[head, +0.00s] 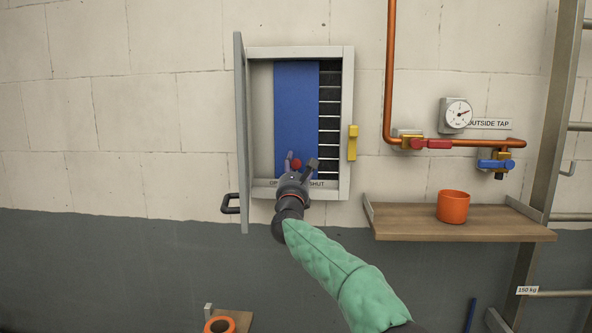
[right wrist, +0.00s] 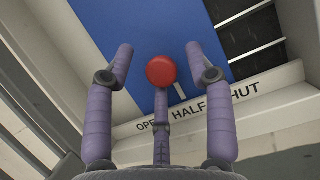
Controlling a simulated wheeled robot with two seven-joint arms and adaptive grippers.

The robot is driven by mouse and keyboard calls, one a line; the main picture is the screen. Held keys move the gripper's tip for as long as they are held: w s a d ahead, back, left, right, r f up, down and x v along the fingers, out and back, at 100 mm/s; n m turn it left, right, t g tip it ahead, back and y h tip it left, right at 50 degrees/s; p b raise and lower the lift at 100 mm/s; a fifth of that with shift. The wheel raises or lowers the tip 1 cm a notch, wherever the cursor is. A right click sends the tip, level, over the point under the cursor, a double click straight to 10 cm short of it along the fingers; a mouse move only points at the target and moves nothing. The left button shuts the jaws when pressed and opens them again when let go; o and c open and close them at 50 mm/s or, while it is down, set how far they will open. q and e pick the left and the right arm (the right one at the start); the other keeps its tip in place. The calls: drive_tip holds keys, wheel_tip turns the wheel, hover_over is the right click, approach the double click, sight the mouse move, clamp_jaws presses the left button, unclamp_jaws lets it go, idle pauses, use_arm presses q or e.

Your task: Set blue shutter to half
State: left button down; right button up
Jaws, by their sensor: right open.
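The blue shutter (head: 297,105) is an upright panel inside a grey wall box, with black slats bare to its right and a pale gap to its left. Its red knob (right wrist: 161,71) is near the lower end. A short white mark on the panel beside the knob stands just above the word HALF (right wrist: 193,106) on the sill. My right gripper (head: 301,164) is open in front of the knob. In the right wrist view the knob shows between its spread purple fingers, with no finger seen closed on it. My left gripper is out of view.
The box's grey door (head: 240,130) stands open at the left. A yellow latch (head: 352,142) is on the right side. Further right are a copper pipe (head: 390,70), red and blue valves, and a wooden shelf (head: 470,228) with an orange cup (head: 453,208).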

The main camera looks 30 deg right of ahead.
drive_tip(key=shift+f, duration=0.1)
drive_tip(key=shift+s+a+f, duration=0.15)
drive_tip(key=shift+a, duration=0.05)
drive_tip(key=v, duration=1.1)
drive_tip(key=shift+s, duration=0.25)
